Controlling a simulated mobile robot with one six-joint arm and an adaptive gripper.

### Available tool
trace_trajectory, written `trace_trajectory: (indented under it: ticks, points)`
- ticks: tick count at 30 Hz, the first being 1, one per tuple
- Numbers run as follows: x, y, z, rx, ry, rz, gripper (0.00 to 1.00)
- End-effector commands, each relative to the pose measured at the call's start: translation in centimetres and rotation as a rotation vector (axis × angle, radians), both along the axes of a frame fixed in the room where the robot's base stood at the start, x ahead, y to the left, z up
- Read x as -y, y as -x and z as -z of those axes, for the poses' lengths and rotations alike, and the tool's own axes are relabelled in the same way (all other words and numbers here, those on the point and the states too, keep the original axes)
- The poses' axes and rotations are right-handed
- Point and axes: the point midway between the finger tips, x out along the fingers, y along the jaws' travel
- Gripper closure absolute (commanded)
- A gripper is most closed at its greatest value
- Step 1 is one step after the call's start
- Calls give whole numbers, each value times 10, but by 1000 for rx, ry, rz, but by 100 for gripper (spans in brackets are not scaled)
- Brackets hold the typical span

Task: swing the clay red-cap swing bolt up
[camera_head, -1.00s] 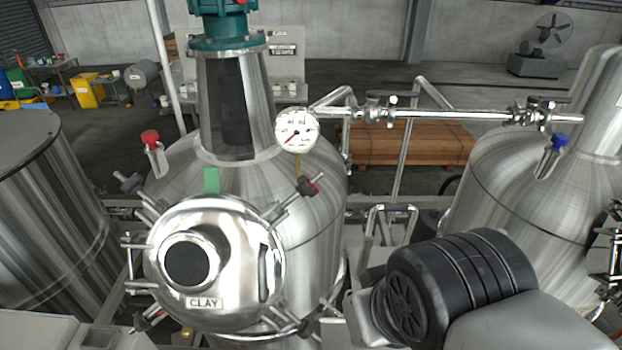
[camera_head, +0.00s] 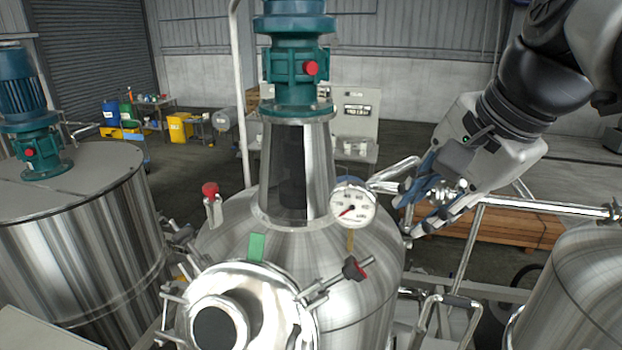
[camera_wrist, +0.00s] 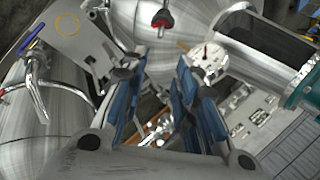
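The clay tank's round steel lid (camera_head: 278,283) is at bottom centre in the head view, its lower part cut off. A swing bolt with a black knob and red cap (camera_head: 355,268) points outward from the lid's upper right rim. A red-capped black knob also shows at the top of the wrist view (camera_wrist: 162,19). My gripper (camera_head: 408,216) is open and empty, above and right of that bolt, beside the gauge and clear of the bolt. In the wrist view its two blue-padded fingers (camera_wrist: 158,95) stand apart.
The pressure gauge (camera_head: 352,204) stands just left of my gripper. A steel pipe with fittings (camera_head: 535,204) runs right from there. A red-topped fitting (camera_head: 211,192) stands on the tank's left shoulder. A second tank (camera_head: 572,290) is at right. The motor column (camera_head: 296,170) rises behind the lid.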

Motion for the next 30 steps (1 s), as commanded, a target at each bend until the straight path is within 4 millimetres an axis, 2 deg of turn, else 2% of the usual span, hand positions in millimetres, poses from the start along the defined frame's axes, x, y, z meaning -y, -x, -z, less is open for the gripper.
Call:
trace_trajectory:
  ticks: [18, 24, 30]
  points:
    - [-26, -55, 114, -3, 3, -5, 72]
    - [-31, -66, 135, -1, 2, -5, 72]
    - [-32, -69, 141, 0, 3, -4, 72]
